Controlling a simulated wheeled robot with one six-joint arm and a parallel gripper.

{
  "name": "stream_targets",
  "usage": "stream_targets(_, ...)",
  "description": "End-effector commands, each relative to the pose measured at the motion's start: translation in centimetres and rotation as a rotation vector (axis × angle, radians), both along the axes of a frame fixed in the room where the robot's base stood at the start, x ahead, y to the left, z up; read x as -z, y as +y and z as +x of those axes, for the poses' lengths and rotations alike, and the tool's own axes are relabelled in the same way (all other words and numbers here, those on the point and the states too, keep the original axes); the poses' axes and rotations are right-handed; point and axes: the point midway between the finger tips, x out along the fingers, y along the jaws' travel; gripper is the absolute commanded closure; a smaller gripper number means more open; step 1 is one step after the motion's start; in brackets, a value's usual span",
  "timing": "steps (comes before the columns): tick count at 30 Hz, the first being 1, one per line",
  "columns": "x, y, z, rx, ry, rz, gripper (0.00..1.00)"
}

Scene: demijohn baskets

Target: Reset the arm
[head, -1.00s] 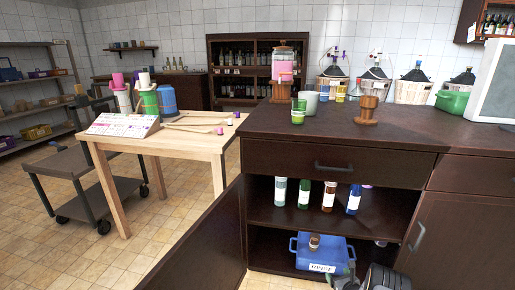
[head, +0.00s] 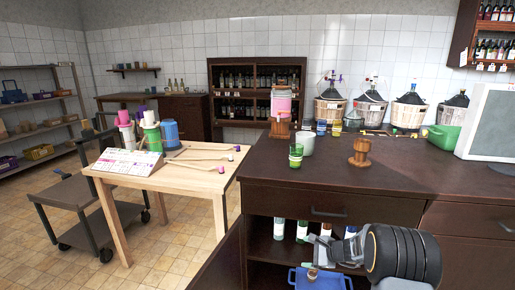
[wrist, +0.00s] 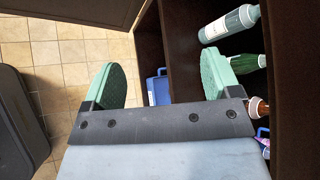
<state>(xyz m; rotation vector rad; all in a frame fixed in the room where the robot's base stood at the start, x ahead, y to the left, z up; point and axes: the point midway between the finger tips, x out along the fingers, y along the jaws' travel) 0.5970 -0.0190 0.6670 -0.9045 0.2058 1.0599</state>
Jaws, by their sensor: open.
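My arm shows at the lower right of the head view, in front of the open cabinet. My gripper (head: 318,248) is at its left end, in front of the bottle shelf. In the wrist view my gripper (wrist: 160,80) has its two green fingers wide apart with nothing between them that it holds. The fingers point toward the cabinet opening, and a blue crate (wrist: 158,90) shows beyond and between them. The same blue crate (head: 318,279) is below my gripper in the head view, mostly cut off or hidden.
Bottles (wrist: 230,25) stand on the cabinet shelf close to the right finger. The dark counter (head: 335,172) above holds a green-striped glass (head: 296,157), a mug (head: 306,144) and a wooden stand (head: 361,152). A wooden table (head: 190,185) stands left. Tiled floor (head: 165,255) between is clear.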

Motion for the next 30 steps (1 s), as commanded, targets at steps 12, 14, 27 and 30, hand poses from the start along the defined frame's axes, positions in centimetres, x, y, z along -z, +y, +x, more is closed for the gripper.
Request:
stream_targets(12,-26.0,5.7,-17.7,-0.759,-0.219,-0.682,0.17)
stream_targets(14,-28.2,5.5,-20.0,-0.846,-0.247,-0.781,0.17)
stream_targets(27,-35.6,2.5,-29.0,-1.19,-0.35,-1.25,0.17)
stream_targets(30,-35.8,2.3,-29.4,-1.208,-0.354,-1.278,0.17)
